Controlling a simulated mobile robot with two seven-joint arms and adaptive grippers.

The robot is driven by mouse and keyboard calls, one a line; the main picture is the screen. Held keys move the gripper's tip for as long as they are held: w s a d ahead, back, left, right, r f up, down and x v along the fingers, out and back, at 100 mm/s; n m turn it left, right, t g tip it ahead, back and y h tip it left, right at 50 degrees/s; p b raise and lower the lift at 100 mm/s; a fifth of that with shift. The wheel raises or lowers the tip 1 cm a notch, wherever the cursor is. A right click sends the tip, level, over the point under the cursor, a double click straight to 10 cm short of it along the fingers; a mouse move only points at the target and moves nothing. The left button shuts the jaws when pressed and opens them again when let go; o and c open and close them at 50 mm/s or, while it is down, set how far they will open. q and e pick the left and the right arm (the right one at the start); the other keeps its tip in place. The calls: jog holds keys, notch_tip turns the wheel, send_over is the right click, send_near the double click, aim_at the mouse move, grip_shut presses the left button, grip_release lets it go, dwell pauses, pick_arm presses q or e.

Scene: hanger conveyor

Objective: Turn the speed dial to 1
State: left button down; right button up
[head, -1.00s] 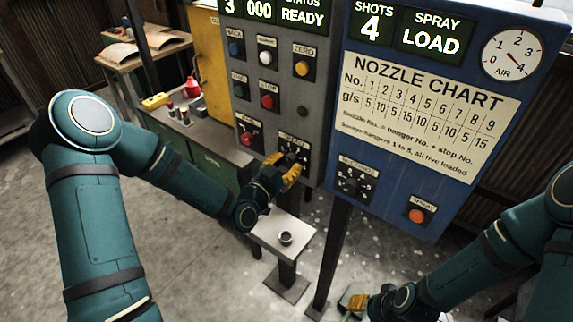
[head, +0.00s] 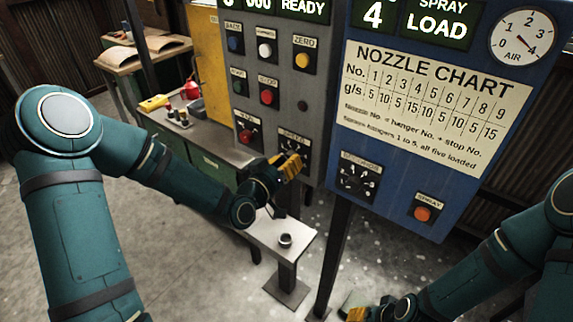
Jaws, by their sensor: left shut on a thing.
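The speed dial (head: 292,143) is a dark plate with white markings low on the grey control panel (head: 318,122). My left gripper (head: 294,160), with yellow fingers, is at this dial and shut on its knob. The fingers and wrist cover the knob and the lower part of the plate, so I cannot read its setting. My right gripper (head: 357,313) is low at the bottom edge of the head view, far from the dial and partly cut off. I cannot tell whether its fingers are open.
A blue panel (head: 393,200) with a nozzle chart (head: 430,105), another dial (head: 358,176) and an orange button (head: 422,214) stands at the right. A small stand with a cup (head: 286,240) is below my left gripper. A workbench (head: 200,135) stands behind my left arm.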

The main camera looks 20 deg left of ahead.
pick_arm(q)
jog(key=shift+f+n, duration=0.1)
jog(key=shift+n, duration=0.4)
jog(key=c, duration=0.6)
grip_release()
jog(key=shift+d, duration=0.1)
jog(key=v, duration=0.7)
jog(key=shift+s, duration=0.25)
